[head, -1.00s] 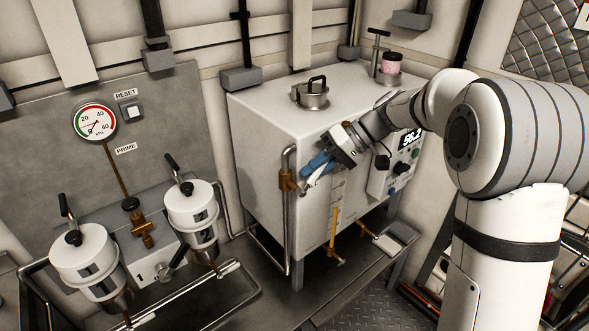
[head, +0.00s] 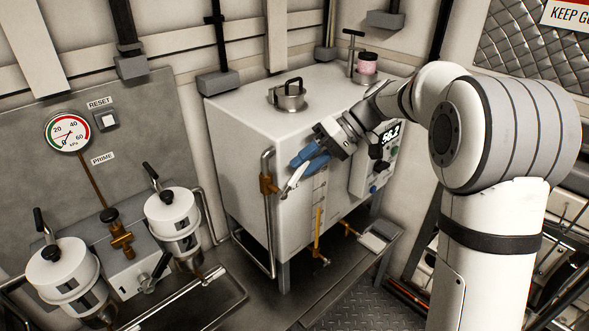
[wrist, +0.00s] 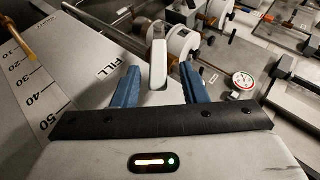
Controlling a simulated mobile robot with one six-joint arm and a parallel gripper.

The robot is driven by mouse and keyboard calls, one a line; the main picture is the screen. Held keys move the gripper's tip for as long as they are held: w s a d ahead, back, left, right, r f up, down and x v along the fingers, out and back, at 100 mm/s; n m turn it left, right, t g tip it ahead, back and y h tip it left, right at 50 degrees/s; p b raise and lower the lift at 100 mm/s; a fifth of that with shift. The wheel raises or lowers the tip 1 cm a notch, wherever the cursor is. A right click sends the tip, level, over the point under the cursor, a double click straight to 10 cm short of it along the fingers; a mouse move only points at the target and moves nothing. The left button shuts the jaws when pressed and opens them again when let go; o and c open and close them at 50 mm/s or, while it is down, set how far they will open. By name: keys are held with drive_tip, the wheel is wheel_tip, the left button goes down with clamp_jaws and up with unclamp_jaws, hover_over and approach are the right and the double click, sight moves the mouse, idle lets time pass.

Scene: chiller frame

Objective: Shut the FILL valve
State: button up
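The FILL valve has a brass body (head: 267,184) on a steel pipe at the left front corner of the white chiller box (head: 240,130). Its pale lever (head: 293,178) slants up and right from the body. In the wrist view the lever (wrist: 158,62) shows between the two blue fingers, with gaps on both sides. The FILL label (wrist: 113,70) is left of it. My gripper (head: 305,160) is open with its fingertips around or just above the lever's end. Contact cannot be told; the wrist view (wrist: 159,88) shows the fingers well apart.
A yellow sight tube (head: 318,230) with a small valve below stands right of the lever, on the box front. A control panel (head: 375,165) reading 56.2 is further right. Two white filter canisters (head: 172,215) and a pressure gauge (head: 67,132) are at left.

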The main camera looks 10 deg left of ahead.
drive_tip(key=v, duration=0.4)
drive_tip(key=shift+w+d+r, duration=0.15)
drive_tip(key=shift+d, duration=0.1)
